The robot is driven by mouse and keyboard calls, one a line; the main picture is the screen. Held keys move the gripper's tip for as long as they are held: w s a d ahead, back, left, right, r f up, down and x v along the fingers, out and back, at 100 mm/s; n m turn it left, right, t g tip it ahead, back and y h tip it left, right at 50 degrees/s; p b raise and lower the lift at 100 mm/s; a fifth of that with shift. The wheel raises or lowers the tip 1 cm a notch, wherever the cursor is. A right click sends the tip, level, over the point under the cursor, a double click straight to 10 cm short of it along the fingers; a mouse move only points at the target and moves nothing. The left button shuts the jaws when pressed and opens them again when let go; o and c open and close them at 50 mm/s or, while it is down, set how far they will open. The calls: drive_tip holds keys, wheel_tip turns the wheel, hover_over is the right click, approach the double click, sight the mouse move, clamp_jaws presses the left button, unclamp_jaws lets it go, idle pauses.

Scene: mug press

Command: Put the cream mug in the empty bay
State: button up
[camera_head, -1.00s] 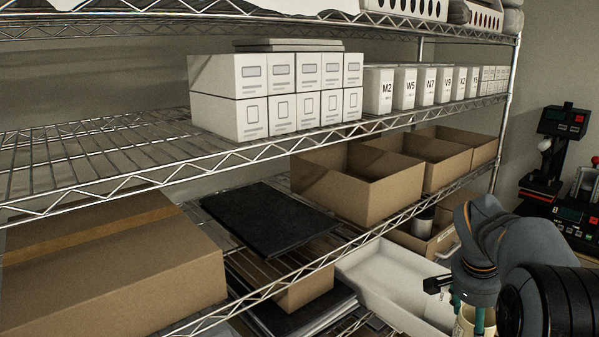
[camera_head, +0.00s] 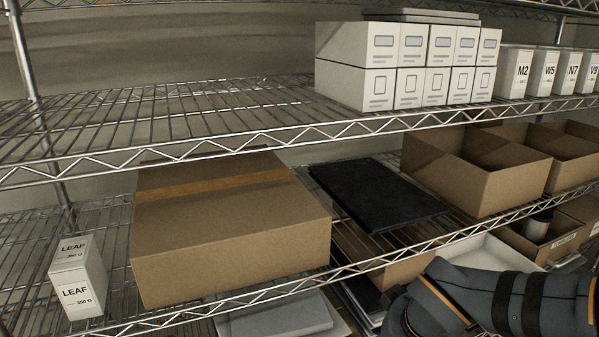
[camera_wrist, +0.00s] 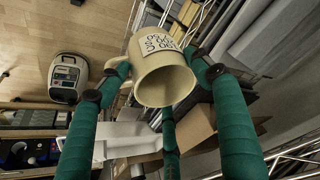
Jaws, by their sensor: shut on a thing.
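The cream mug (camera_wrist: 160,84) is in the wrist view, between the teal fingers of my gripper (camera_wrist: 158,76). The fingers are closed around its sides. The mug has a white label with dark print, and its wide round end faces the camera. It is clear of any surface as far as the view shows. In the head view my arm covers the lower right, and the gripper and mug are outside the picture. I cannot make out an empty bay in either view.
A wire shelf holds a large cardboard box (camera_head: 235,240), a LEAF carton (camera_head: 78,285), a black flat panel (camera_head: 380,195) and open brown bins (camera_head: 480,180). White boxes (camera_head: 410,65) stand on the shelf above. A cream-and-dark machine (camera_wrist: 66,78) shows left in the wrist view.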

drive_tip(key=shift+s+a+n, duration=0.2)
drive_tip(key=shift+a, duration=0.35)
drive_tip(key=shift+s+a+n, duration=0.2)
drive_tip(key=shift+a, duration=0.3)
